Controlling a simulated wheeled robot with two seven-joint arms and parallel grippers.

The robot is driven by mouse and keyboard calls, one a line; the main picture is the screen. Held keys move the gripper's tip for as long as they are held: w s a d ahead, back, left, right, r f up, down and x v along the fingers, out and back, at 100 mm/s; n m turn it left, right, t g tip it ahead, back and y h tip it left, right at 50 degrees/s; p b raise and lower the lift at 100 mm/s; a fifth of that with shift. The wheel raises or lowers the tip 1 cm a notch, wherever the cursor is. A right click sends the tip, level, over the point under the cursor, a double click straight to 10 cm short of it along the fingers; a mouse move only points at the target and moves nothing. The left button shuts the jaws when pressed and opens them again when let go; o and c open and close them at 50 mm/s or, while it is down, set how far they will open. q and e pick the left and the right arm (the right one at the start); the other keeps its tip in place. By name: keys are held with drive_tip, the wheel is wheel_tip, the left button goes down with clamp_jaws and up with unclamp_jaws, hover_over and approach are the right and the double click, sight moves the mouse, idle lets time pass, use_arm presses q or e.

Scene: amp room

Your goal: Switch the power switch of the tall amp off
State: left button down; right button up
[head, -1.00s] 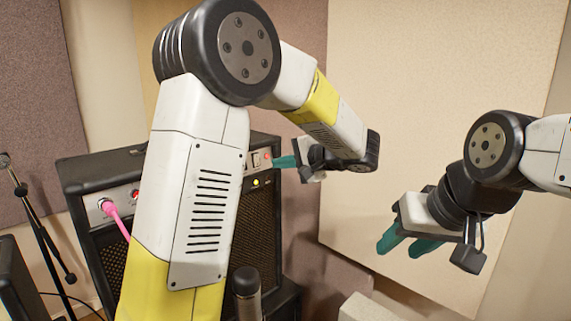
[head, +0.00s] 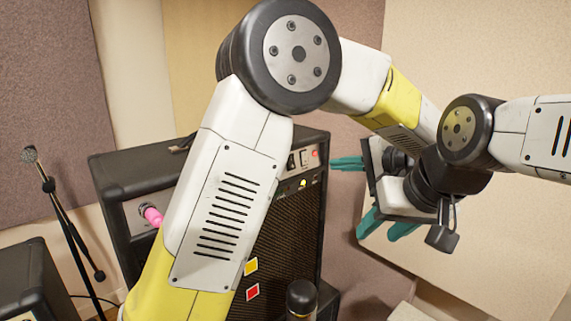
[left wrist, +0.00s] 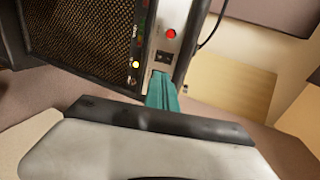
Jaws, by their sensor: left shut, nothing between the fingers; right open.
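The tall amp (head: 140,168) is a black cabinet with a dark grille, partly hidden behind my left arm. Its silver control panel shows at the upper right, with dark switches (head: 297,160), a red light (head: 314,153) and a yellow light (head: 303,184). In the left wrist view a black switch (left wrist: 162,57) sits below the glowing red light (left wrist: 171,33). My left gripper (head: 335,163) is shut and empty, its teal fingers just right of the panel; in the wrist view its tips (left wrist: 160,76) overlap the panel beside the switch. Contact cannot be told. My right gripper (head: 378,228) is open and empty, lower right.
A microphone (head: 301,297) stands in front of the amp. A microphone stand (head: 62,220) and another black cabinet (head: 30,285) are at the left. Pale and brown wall panels stand behind.

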sight(293, 166)
use_arm(q)
drive_tip(key=x, duration=1.4)
